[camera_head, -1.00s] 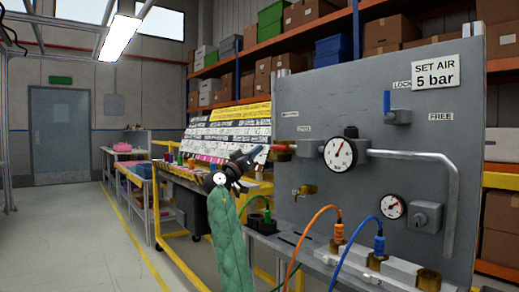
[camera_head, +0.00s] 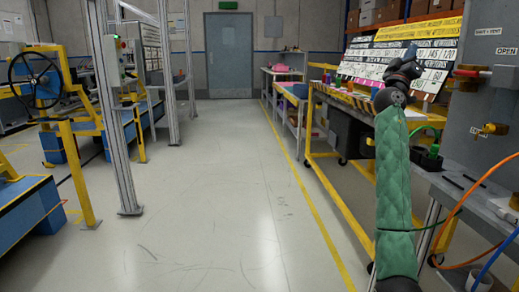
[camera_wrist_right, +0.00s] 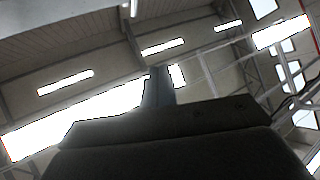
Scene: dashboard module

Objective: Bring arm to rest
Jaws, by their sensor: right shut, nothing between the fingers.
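My right arm (camera_head: 393,190), in a green quilted sleeve, stands nearly upright at the right of the head view. Its dark right gripper (camera_head: 405,66) is at the top, in front of the sloped label board (camera_head: 385,65), and appears empty. In the right wrist view the gripper (camera_wrist_right: 160,82) shows as a dark body with a narrow finger shape, shut, against the ceiling and its bright lights. My left gripper is in neither view.
The grey panel (camera_head: 475,110) with valves is at the right edge, with orange and blue hoses below it. A yellow-framed cart (camera_head: 325,180) stands left of my arm. A handwheel stand (camera_head: 35,80) is at far left. The floor (camera_head: 210,200) between is clear.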

